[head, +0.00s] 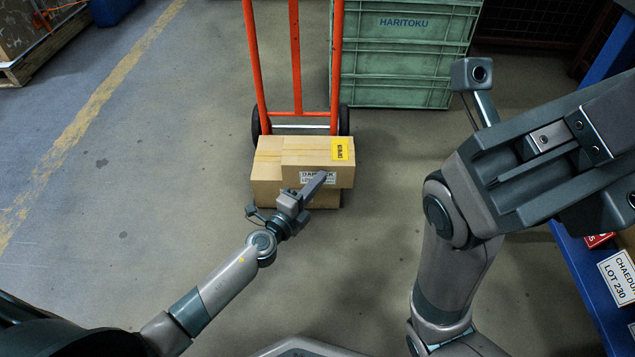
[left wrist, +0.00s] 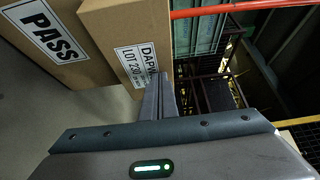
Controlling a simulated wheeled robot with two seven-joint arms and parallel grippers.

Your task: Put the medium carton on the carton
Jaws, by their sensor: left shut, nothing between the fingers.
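The medium carton (head: 318,160), brown with a yellow label on top and a white label in front, rests on the larger carton (head: 265,195). It sits toward the right of the larger carton's top. My left gripper (head: 318,180) is shut and empty in front of the medium carton's front face. In the left wrist view the medium carton (left wrist: 105,15) shows its lot label beyond the shut fingers (left wrist: 160,97), and the larger carton (left wrist: 25,15) shows a PASS label. I cannot tell whether the fingertips touch the carton. My right arm is raised at the right; its fingertips are not visible.
The cartons stand at the foot of an orange hand truck (head: 254,60). Green crates (head: 400,75) are stacked behind it on the right. A blue rack (head: 580,275) with labelled boxes lines the right side. A loaded pallet (head: 25,70) is far left. The left floor is clear.

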